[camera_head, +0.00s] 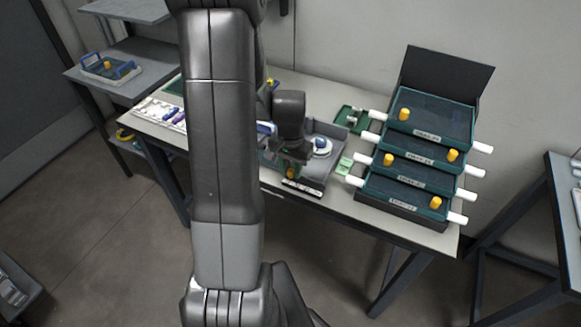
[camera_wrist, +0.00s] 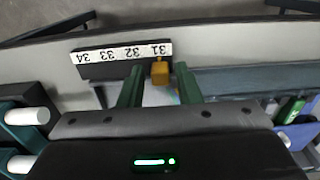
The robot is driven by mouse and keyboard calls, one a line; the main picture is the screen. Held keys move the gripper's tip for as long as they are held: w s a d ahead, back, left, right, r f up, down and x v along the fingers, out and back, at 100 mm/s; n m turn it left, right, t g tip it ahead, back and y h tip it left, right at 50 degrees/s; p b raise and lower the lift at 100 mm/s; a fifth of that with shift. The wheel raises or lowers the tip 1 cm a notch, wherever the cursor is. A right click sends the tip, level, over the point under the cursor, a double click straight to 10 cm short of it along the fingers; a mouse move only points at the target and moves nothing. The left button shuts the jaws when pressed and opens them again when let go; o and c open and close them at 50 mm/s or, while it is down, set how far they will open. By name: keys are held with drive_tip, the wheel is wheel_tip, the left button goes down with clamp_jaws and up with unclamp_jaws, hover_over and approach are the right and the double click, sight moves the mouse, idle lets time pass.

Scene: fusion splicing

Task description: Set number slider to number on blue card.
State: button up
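The number strip (camera_wrist: 122,52) is a white label reading 34, 33, 32, 31, upside down in the wrist view. It also shows at the table's front edge in the head view (camera_head: 302,188). The yellow slider knob (camera_wrist: 160,72) is beside the 31 end of the strip. My gripper (camera_wrist: 160,84) has its two green fingers apart, one on each side of the knob, with gaps showing; contact cannot be made out. In the head view my gripper (camera_head: 291,165) is low over the front of the grey tray. I cannot make out a blue card with a readable number.
Stacked green trays (camera_head: 415,150) with white handles and yellow knobs stand at the table's right. The grey tray (camera_head: 325,165) holds a round white and blue part (camera_head: 320,145). A small green card (camera_head: 345,165) lies beside it. My arm hides part of the table's left.

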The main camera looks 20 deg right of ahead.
clamp_jaws()
drive_tip(key=shift+s+d+b, duration=0.55)
drive_tip(key=shift+s+d, duration=1.4)
drive_tip(key=shift+s, duration=0.3)
drive_tip(key=shift+o, duration=1.5)
unclamp_jaws()
drive_tip(key=shift+r, duration=0.1)
wheel_tip(320, 180, up, 14)
drive_tip(key=shift+f, duration=0.3)
